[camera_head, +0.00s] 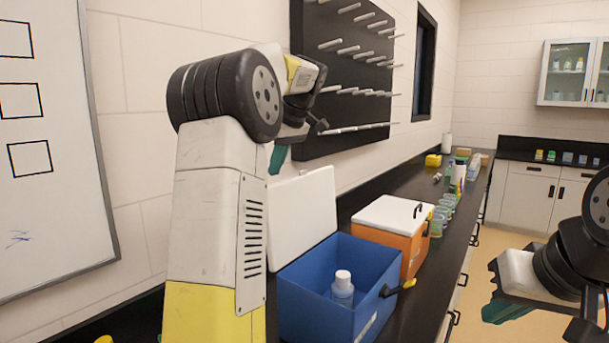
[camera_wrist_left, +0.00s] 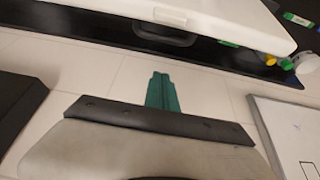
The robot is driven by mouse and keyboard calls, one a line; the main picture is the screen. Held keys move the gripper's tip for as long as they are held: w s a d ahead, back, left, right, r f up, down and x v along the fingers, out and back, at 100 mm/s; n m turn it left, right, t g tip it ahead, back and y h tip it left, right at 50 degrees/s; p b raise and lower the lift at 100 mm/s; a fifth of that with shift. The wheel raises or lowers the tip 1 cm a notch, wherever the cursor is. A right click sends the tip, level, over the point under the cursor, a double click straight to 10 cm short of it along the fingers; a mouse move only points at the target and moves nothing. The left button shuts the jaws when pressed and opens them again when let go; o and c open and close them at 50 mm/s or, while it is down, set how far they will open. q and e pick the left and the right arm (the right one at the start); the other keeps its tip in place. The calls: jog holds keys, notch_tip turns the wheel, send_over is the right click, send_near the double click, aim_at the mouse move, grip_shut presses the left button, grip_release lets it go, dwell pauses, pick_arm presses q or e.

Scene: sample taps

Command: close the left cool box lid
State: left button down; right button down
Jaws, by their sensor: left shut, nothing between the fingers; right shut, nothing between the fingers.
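The left cool box is a blue box (camera_head: 310,302) on the black counter. Its white lid (camera_head: 303,217) stands open, tilted up on the wall side. My left arm hides part of the box and lid. My left gripper (camera_head: 278,158) is shut and empty, with teal fingers just above the lid's upper left edge. In the left wrist view the shut fingers (camera_wrist_left: 162,90) point toward the white lid (camera_wrist_left: 215,22), with a visible gap between. My right gripper (camera_head: 507,311) is shut and empty, off to the right over the floor.
A bottle with a white cap (camera_head: 342,283) stands inside the blue box. An orange cool box (camera_head: 409,249) with its white lid down stands right behind it. Several jars (camera_head: 440,218) line the counter beyond. A black peg rack (camera_head: 345,70) hangs on the wall near my left arm.

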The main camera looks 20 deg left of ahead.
pick_arm(q)
jog(key=d+f, duration=0.1)
jog(key=s+d+f, duration=0.1)
jog(key=d, duration=0.1)
jog(key=shift+d, duration=0.1)
jog(key=shift+d, duration=0.1)
dwell(0.4)
